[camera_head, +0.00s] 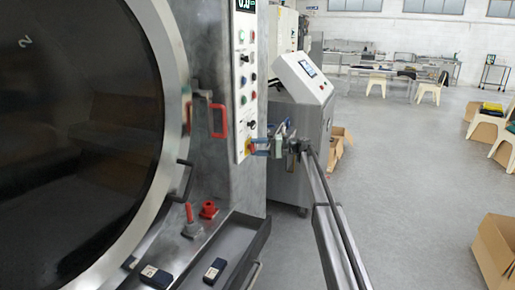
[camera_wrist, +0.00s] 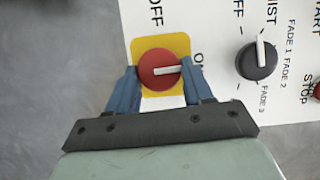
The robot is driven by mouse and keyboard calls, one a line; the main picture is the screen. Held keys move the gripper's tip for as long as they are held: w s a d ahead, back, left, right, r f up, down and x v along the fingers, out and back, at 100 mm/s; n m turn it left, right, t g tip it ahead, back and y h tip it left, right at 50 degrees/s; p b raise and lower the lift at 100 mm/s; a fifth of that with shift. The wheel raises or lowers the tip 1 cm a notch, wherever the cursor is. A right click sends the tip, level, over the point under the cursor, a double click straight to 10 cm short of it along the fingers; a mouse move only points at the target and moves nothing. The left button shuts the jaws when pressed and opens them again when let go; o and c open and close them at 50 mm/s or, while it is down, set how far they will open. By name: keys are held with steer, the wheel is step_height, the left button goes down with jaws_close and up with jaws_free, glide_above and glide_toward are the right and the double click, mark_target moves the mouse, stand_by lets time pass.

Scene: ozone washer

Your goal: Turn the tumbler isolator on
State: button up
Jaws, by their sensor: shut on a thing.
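The tumbler isolator is a red round knob (camera_wrist: 158,70) on a yellow square plate (camera_wrist: 178,43), seen in the wrist view. Its white pointer lies almost level and points right, toward the ON label; OFF is printed above the plate. My gripper (camera_wrist: 161,76) has its two blue fingers on the knob's left and right sides, shut on it. In the head view, my gripper (camera_head: 260,146) meets the low end of the white control panel (camera_head: 243,100), at the yellow plate (camera_head: 249,146). The knob is hidden there by the fingers.
A black selector knob (camera_wrist: 257,60) sits right of the isolator in the wrist view. In the head view, a red handle (camera_head: 222,121) and the large round door (camera_head: 75,130) are left of the panel. A machine with a screen (camera_head: 303,100) stands behind my arm.

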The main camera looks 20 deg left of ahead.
steer(key=shift+m, duration=0.4)
steer(key=o, duration=1)
steer(key=v, duration=1.3)
steer(key=shift+w+d+f, duration=0.2)
steer(key=shift+w+d, duration=0.05)
steer(key=shift+d, duration=0.1)
